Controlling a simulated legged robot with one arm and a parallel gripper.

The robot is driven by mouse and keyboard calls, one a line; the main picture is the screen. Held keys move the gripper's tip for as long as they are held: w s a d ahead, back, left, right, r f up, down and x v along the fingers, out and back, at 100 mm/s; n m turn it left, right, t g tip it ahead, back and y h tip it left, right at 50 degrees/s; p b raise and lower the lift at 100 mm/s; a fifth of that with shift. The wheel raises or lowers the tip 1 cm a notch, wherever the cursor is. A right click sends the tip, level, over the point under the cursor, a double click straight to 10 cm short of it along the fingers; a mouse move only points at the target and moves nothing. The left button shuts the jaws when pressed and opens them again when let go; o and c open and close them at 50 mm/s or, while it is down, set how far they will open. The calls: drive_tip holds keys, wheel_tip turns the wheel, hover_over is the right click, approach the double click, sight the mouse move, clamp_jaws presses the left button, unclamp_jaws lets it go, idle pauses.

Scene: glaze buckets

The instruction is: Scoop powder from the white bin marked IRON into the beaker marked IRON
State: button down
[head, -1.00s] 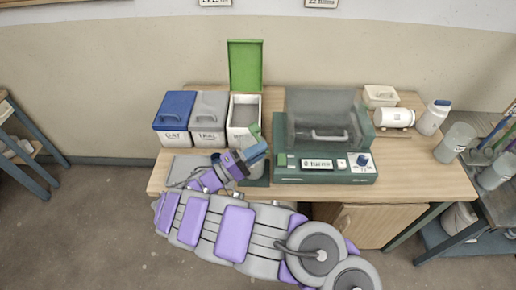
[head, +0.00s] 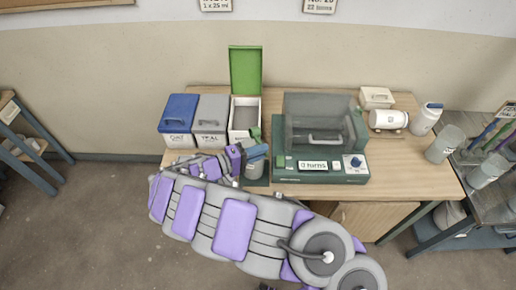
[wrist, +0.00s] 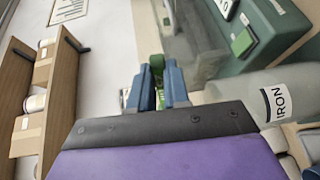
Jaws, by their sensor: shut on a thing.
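The white bin (head: 259,106) stands at the back of the table with its green lid (head: 245,71) raised and grey powder (head: 244,118) inside. Its front marking is not readable. My gripper (head: 258,151) is just in front of this bin. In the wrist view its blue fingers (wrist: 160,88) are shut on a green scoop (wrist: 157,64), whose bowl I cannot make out. The clear beaker marked IRON (wrist: 240,108) shows right of the fingers in the wrist view.
Blue-lidded (head: 178,114) and grey-lidded (head: 211,115) bins stand left of the white bin. A green machine (head: 320,150) with a clear cover stands close on the right.

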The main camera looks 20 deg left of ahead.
wheel_tip(320, 180, up, 3)
drive_tip(key=g+y+p, duration=0.5)
drive_tip(key=p, duration=0.7)
drive_tip(key=shift+y+p, duration=0.3)
drive_tip(key=shift+w+y, duration=0.1)
drive_tip(key=shift+y, duration=0.2)
